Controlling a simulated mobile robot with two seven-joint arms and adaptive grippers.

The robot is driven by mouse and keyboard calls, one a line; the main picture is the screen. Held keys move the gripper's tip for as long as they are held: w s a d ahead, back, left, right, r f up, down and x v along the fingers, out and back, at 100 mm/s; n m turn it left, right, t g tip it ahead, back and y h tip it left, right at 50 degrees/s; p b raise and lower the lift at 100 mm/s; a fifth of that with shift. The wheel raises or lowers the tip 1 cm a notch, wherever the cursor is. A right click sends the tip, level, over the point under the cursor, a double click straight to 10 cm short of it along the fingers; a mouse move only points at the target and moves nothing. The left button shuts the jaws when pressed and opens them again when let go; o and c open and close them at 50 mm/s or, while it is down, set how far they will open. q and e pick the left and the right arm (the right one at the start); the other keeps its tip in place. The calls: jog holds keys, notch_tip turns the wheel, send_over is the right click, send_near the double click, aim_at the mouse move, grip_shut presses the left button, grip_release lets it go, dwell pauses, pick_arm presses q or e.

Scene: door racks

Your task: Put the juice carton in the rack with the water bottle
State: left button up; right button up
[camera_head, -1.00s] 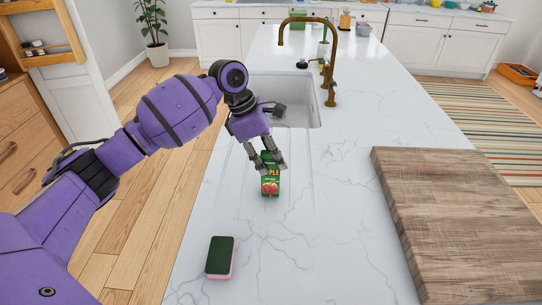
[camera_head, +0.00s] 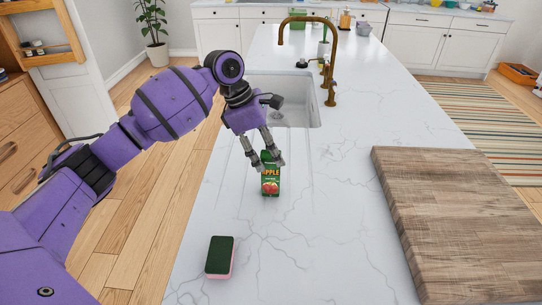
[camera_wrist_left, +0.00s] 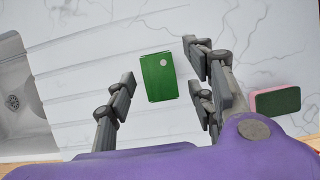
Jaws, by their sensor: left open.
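The juice carton (camera_head: 271,183), green with an apple picture, stands upright on the white marble counter. Its green top with a pale cap (camera_wrist_left: 158,77) shows in the left wrist view. My left gripper (camera_head: 267,160) is open and points down at the carton's top from above. In the left wrist view the carton's top appears between the spread fingers, with gaps at the sides. A wooden rack (camera_head: 42,58) on a white door at the upper left holds small jars. I see no water bottle. My right gripper is out of view.
A green and pink sponge (camera_head: 220,257) lies on the counter nearer me. A wooden board (camera_head: 455,215) lies at the right. The sink (camera_head: 295,92) and a brass faucet (camera_head: 333,55) are behind the carton. Counter between carton and board is clear.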

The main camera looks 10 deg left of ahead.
pick_arm(q)
jog(key=v, duration=1)
jog(key=shift+s, duration=0.1)
